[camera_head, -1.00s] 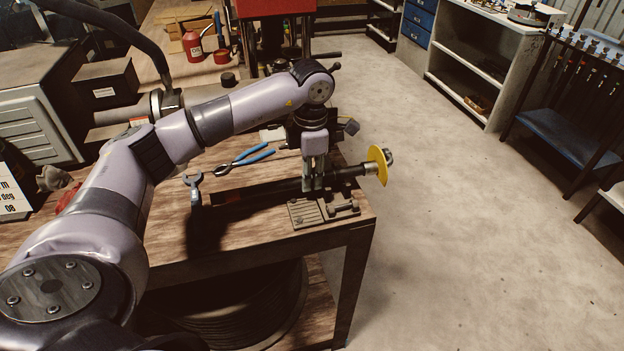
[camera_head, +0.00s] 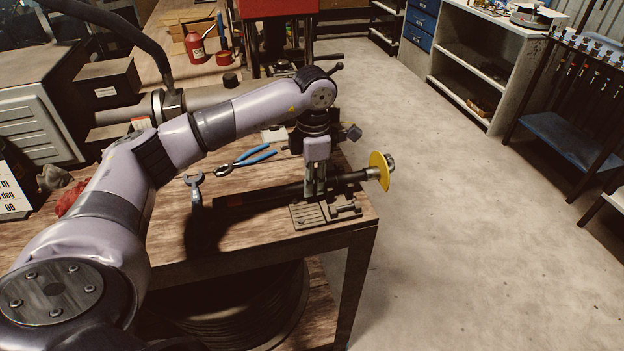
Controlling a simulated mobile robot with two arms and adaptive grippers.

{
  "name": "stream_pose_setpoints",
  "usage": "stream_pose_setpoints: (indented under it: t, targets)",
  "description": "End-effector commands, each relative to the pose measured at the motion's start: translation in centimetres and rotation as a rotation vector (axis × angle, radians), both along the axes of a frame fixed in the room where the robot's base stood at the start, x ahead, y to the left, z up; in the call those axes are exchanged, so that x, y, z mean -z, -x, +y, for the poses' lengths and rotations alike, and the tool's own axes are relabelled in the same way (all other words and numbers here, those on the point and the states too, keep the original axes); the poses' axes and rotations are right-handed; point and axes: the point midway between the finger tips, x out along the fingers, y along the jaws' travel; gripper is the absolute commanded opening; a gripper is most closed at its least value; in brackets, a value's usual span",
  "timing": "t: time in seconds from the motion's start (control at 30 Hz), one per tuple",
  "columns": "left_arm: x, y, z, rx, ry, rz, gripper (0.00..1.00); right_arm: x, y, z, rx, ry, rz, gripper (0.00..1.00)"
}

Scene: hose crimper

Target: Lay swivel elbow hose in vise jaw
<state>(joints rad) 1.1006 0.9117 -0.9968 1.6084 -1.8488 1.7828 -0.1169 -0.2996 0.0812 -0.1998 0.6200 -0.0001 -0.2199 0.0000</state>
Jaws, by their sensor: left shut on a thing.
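The swivel elbow hose (camera_head: 348,180) is a dark rod with a yellow disc (camera_head: 380,170) and a metal fitting at its right end. It lies roughly level across the picture near the bench's right corner, with the fitting past the bench edge. My left gripper (camera_head: 315,190) points down and is shut on the hose around its middle. I cannot tell whether the hose touches the bench. A dark vise-like body (camera_head: 343,132) stands behind my gripper, mostly hidden by my arm; its jaw is not clearly visible. My right gripper is not in view.
A grey grooved plate (camera_head: 308,215) lies on the wooden bench (camera_head: 270,232) in front of the hose. Open floor (camera_head: 460,230) is to the right.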

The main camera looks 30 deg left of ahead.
Motion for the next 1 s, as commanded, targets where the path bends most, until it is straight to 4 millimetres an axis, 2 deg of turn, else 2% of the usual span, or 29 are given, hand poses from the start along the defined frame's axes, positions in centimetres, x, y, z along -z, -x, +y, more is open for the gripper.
stream_pose_setpoints:
  t: [0.17,0.2,0.53,0.87,1.0]
  targets:
    - [-0.1,-0.1,0.0,0.000,0.001,-0.002,0.00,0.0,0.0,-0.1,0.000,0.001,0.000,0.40]
    - [-0.1,0.0,0.0,0.000,0.001,-0.002,0.20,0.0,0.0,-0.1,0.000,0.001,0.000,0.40]
    - [0.0,0.0,0.0,0.000,0.001,-0.001,0.42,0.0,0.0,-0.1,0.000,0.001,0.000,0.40]
    - [-0.1,0.0,0.0,0.000,-0.001,0.001,0.43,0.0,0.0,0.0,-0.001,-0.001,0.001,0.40]
    - [-1.5,-0.1,0.0,0.000,0.001,-0.001,0.43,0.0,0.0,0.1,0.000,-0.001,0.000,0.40]
